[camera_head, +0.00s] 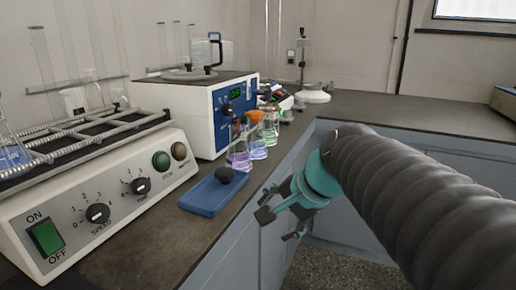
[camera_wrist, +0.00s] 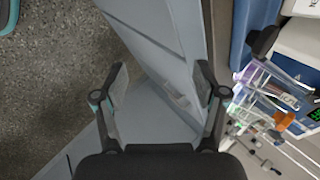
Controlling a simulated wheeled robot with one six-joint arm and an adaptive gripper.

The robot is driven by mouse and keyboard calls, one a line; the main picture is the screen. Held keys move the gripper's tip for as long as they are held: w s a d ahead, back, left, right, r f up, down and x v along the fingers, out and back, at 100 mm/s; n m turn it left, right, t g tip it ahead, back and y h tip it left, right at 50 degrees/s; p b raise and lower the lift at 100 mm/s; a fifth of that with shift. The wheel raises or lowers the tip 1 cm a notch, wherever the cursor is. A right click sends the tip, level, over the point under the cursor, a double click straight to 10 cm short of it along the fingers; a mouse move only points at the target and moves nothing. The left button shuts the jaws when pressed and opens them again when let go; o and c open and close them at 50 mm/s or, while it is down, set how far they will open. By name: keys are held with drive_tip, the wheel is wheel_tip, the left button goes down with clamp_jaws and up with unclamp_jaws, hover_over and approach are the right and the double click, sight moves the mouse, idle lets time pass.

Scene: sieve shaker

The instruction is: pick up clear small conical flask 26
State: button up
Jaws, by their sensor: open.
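A group of small clear glass conical flasks stands on the bench by the blue-fronted box. The nearest flask (camera_head: 239,158) holds purple liquid, the one behind it (camera_head: 258,148) holds blue, and a farther one (camera_head: 270,134) looks greenish. I cannot tell which is flask 26. The group also shows sideways at the right of the wrist view, with the purple flask (camera_wrist: 258,77) nearest the blue tray. My gripper (camera_head: 279,214) is open and empty, off the bench's front edge, lower and to the right of the flasks. Both fingers (camera_wrist: 160,76) show apart in the wrist view.
A blue tray (camera_head: 205,194) with a black knob lies at the bench edge before the flasks. A white control unit (camera_head: 110,205) with dials stands left; the blue-fronted box (camera_head: 200,115) stands behind. An orange stopper (camera_head: 255,116) tops the flask group. Floor space is free below my gripper.

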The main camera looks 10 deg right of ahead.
drive_tip(key=w+d+r+m+t+y+b, duration=0.1)
drive_tip(key=w+d+r+m+t+y, duration=0.2)
drive_tip(key=w+r+m, duration=0.6)
drive_tip(key=m+t+y+b, duration=0.1)
drive_tip(key=m+t, duration=0.1)
drive_tip(key=m, duration=0.6)
approach(260, 126)
drive_tip(key=x, duration=0.7)
drive_tip(key=shift+w+d+r, duration=0.1)
drive_tip(key=shift+w+d, duration=0.05)
drive_tip(key=shift+d, duration=0.05)
drive_tip(key=shift+b+x, duration=0.3)
drive_tip(key=shift+x, duration=2.25)
drive_tip(key=shift+a, duration=0.2)
clamp_jaws()
